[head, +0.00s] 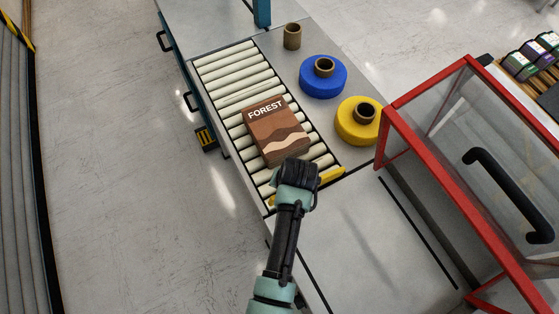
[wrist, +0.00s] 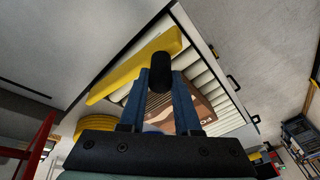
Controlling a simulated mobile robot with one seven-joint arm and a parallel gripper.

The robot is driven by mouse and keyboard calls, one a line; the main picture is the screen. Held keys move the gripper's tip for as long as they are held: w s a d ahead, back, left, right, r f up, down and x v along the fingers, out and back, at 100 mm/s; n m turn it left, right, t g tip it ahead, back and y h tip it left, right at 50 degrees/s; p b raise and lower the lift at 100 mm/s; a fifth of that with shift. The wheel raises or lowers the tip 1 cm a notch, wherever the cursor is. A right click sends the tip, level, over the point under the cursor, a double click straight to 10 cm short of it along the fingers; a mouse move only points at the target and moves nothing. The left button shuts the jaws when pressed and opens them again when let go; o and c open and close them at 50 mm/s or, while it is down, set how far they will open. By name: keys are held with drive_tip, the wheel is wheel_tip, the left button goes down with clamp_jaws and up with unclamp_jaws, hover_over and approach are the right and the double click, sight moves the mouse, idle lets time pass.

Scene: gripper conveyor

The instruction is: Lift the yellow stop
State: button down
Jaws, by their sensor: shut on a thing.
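The yellow stop (head: 332,173) is a long bar across the near end of the roller conveyor. My gripper and wrist cover its middle in the head view. In the wrist view the yellow stop (wrist: 135,68) runs slantwise just beyond my fingers. My gripper (wrist: 160,78) has its two blue fingers on either side of a black round knob (wrist: 161,70) in front of the bar, and is shut on it. In the head view my gripper (head: 298,172) is over the stop, its fingers hidden. I cannot tell whether the bar is clear of the rollers.
A brown "FOREST" box (head: 275,130) lies on the rollers (head: 235,75) just behind the stop. Blue (head: 322,77) and yellow (head: 357,121) rolls and a brown core (head: 292,36) stand to the right. A red-framed clear guard (head: 470,150) is at right.

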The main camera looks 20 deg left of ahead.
drive_tip(key=w+d+r+g+y+p, duration=0.1)
drive_tip(key=w+d+r+g+y, duration=0.1)
drive_tip(key=r, duration=0.4)
drive_tip(key=shift+w+d+g, duration=0.4)
drive_tip(key=shift+w+d, duration=0.05)
drive_tip(key=shift+w, duration=0.5)
drive_tip(key=shift+r, duration=0.1)
drive_tip(key=c, duration=0.6)
unclamp_jaws()
drive_tip(key=v, duration=1.3)
drive_tip(key=shift+d, duration=0.25)
